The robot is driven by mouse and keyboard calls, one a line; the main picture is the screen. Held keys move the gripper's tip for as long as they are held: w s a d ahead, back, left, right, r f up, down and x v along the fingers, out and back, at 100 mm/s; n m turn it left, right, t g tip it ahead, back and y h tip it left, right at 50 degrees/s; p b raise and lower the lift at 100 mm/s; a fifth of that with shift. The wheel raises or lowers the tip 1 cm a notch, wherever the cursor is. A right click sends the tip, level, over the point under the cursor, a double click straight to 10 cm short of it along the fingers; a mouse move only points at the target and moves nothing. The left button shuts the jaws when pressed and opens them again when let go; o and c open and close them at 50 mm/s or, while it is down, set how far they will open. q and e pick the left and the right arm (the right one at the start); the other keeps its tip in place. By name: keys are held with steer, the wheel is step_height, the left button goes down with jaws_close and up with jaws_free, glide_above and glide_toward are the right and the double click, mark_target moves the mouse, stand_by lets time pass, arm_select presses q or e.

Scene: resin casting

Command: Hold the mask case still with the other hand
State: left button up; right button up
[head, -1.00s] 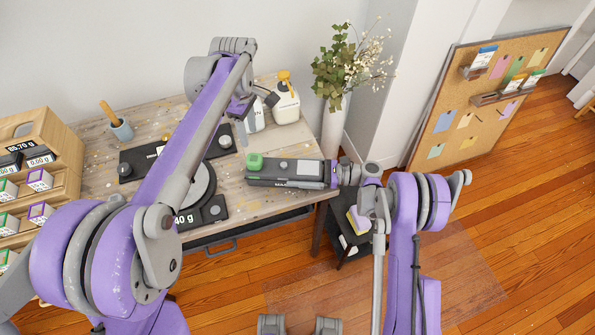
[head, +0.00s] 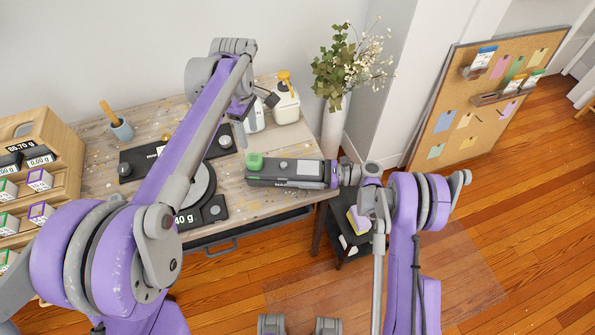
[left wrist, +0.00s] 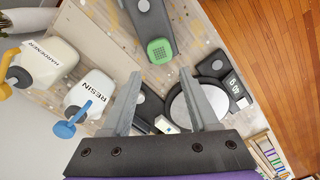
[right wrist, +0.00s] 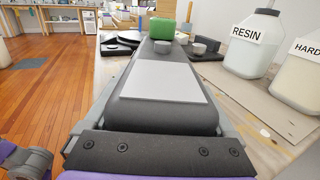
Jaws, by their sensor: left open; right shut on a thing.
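The mask case (head: 286,172) is a long dark box with a grey panel and a green block (head: 255,161) at its left end. It lies on the table near the right edge. My right gripper (head: 333,174) is shut on the case's right end; the right wrist view shows the case (right wrist: 160,112) between its fingers. My left gripper (head: 242,118) is open above the table, partly hidden by its own arm in the head view. In the left wrist view its open fingers (left wrist: 160,76) hold nothing, and the case (left wrist: 146,22) with its green end lies beyond them, apart.
A resin bottle (left wrist: 88,98) and a hardener bottle (left wrist: 48,62) stand at the back. A scale (head: 214,209) and a dark board (head: 135,165) lie left of the case. A wooden rack (head: 60,137) stands far left, a vase (head: 334,128) behind right.

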mark_target(254, 158)
arm_select(q)
steer(key=shift+o, duration=0.7)
step_height(254, 158, down, 4)
steer(key=shift+f, duration=3.95)
arm_select(e)
steer(key=shift+f, duration=0.1)
